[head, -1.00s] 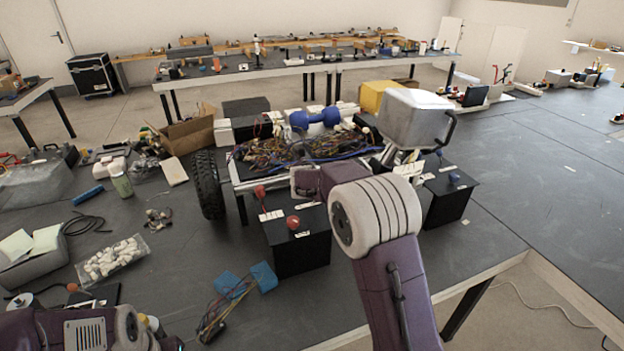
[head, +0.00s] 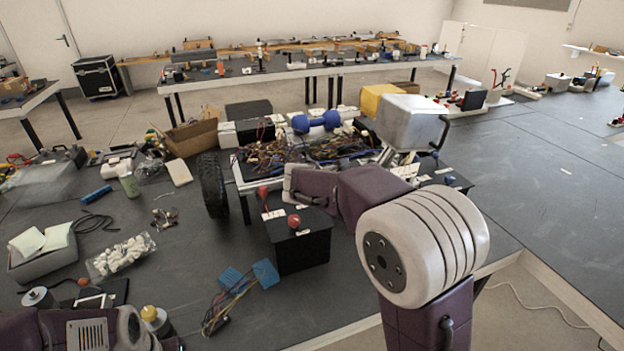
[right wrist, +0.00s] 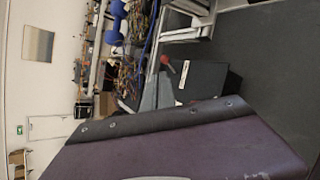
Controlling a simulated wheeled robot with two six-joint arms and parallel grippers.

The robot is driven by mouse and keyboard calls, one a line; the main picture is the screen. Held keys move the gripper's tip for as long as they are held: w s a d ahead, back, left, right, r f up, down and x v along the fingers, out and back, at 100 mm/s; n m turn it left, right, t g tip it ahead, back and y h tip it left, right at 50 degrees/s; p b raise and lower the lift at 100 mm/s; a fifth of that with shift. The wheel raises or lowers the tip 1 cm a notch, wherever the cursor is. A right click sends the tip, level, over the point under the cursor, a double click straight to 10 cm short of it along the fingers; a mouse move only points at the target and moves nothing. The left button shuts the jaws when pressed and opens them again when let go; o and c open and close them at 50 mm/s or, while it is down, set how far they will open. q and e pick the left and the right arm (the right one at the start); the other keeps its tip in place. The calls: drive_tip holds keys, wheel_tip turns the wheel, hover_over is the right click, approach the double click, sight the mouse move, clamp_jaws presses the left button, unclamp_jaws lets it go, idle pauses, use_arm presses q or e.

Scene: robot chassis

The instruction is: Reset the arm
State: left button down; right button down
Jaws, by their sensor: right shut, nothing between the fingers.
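My right arm (head: 425,245) rises from the bottom right of the head view, with its large pale round joint close to the camera. Its purple forearm reaches left to a pale end, where my right gripper (head: 291,184) is small, partly hidden and shut with nothing held, in front of the robot chassis. In the right wrist view a purple arm link (right wrist: 185,140) fills the lower part and no fingers show. My left arm (head: 85,330) lies at the bottom left corner, its gripper out of the picture.
A black box with a red knob (head: 300,240) stands in front. A silver box (head: 408,122) stands behind the arm. The table's right side (head: 560,190) is largely clear.

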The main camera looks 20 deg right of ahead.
drive_tip(key=s+d+f+m+g+y, duration=0.1)
drive_tip(key=s+d+f+m+g, duration=0.2)
drive_tip(key=s+f+m+g, duration=0.7)
drive_tip(key=s+a+f+m+y, duration=0.1)
drive_tip(key=s+a+f+m, duration=0.2)
drive_tip(key=s, duration=0.6)
drive_tip(key=s+a+f+m+y, duration=0.2)
drive_tip(key=s+a+f+m, duration=0.1)
drive_tip(key=s+f+m, duration=0.4)
drive_tip(key=shift+s+f+m+t+y, duration=0.2)
drive_tip(key=shift+s+m+t+y, duration=0.15)
drive_tip(key=shift+s+m, duration=0.6)
